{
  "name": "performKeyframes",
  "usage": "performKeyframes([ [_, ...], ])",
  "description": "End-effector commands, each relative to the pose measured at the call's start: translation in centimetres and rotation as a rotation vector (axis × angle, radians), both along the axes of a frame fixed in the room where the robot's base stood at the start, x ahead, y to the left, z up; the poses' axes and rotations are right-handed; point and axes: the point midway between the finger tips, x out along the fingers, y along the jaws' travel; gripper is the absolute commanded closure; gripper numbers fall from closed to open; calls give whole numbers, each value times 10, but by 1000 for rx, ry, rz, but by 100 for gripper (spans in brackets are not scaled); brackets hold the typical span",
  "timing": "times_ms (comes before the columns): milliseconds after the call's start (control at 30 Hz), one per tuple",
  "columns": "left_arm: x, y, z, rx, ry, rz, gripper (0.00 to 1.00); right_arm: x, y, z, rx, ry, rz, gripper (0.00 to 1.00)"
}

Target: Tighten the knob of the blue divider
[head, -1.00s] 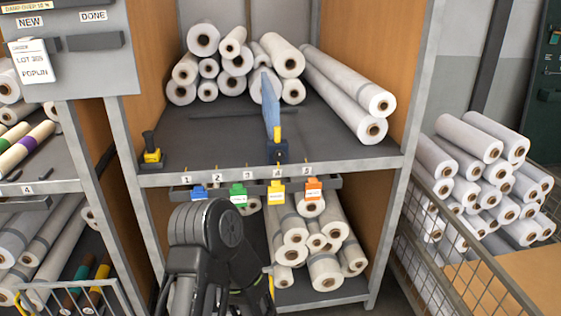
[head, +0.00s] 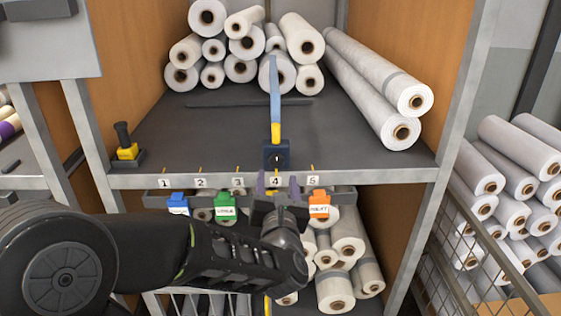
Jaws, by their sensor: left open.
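The blue divider (head: 275,92) stands upright on the shelf, edge-on to me, above the number 4 mark. Its yellow lower part (head: 276,132) joins a dark blue base block (head: 284,150) at the front edge of the shelf. A dark round knob (head: 277,161) shows on the front of the block; how tight it is I cannot tell. My left gripper (head: 278,184) is open and empty, its two fingertips pointing up just below the block, in front of the shelf edge. It hides the yellow tag under mark 4. My right gripper is not in view.
Blue (head: 177,203), green (head: 225,206) and orange (head: 319,204) tags hang on the rail under the shelf edge. White rolls (head: 242,45) lie at the back of the shelf, long rolls (head: 370,85) at right. A black-handled yellow block (head: 126,145) stands at the left front.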

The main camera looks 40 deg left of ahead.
Motion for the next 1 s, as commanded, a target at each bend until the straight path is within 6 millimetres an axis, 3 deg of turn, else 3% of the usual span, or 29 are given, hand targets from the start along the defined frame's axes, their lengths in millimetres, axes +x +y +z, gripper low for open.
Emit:
performKeyframes([
  [467,5,2,-1,-19,-8,-3,45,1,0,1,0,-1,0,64],
  [1000,60,45,-1,-18,-9,-3,45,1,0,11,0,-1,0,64],
])
